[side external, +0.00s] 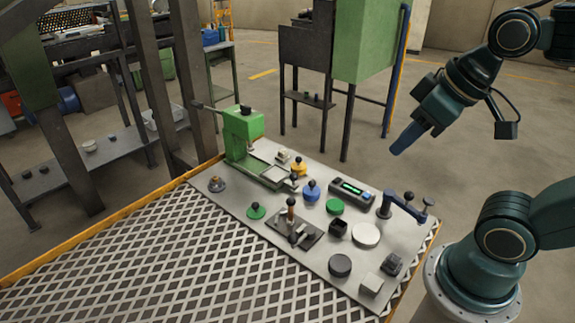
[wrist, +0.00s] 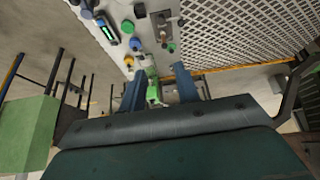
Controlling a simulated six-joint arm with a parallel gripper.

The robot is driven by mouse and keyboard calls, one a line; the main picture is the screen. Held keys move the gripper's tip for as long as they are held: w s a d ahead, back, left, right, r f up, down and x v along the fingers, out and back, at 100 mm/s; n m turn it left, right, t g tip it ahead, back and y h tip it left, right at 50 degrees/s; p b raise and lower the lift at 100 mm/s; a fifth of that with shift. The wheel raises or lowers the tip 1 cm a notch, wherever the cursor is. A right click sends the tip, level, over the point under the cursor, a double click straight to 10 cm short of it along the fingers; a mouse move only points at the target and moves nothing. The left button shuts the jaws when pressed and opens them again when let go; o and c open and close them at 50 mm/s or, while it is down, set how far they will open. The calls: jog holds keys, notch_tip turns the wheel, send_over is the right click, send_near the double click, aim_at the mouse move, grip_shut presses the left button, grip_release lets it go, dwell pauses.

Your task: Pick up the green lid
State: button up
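Two green round things lie on the grey plate, and I cannot tell for certain which is the green lid. One is a small green disc with a dark knob (side external: 256,211), left of the dark clamp block; it also shows in the wrist view (wrist: 171,48). The other is a flat green disc (side external: 335,206) below the lit display box, near the top in the wrist view (wrist: 127,26). My gripper (side external: 397,150) is in the air, right of and above the plate, apart from everything. In the wrist view its blue fingers (wrist: 160,72) are spread with nothing held between them.
A green press (side external: 240,132) stands at the plate's far left corner. Blue (side external: 311,191) and yellow (side external: 299,167) knobbed pieces, a display box (side external: 351,190), a blue-handled clamp (side external: 400,207) and a white disc (side external: 366,235) crowd the plate. The mesh table (side external: 150,265) is clear.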

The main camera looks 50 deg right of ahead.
jog(key=w+f+n+g+y, duration=0.25)
jog(key=w+n, duration=0.75)
jog(key=w, duration=0.9)
jog(key=w+d+f+n+g+y, duration=0.1)
jog(key=w+f+n, duration=0.4)
jog(key=w+f, duration=0.2)
jog(key=w+d+f+n+g+y, duration=0.1)
jog(key=w+f+n, duration=0.4)
jog(key=f, duration=0.6)
jog(key=shift+w+d+f, duration=0.25)
jog(key=shift+w+d, duration=0.3)
jog(key=shift+w, duration=0.55)
jog(key=shift+f, duration=0.1)
send_near(256, 208)
jog(key=shift+w+a+f, duration=0.1)
jog(key=shift+w+f, duration=0.2)
jog(key=shift+f, duration=0.55)
jog(key=shift+w+f, duration=0.3)
jog(key=shift+f, duration=0.55)
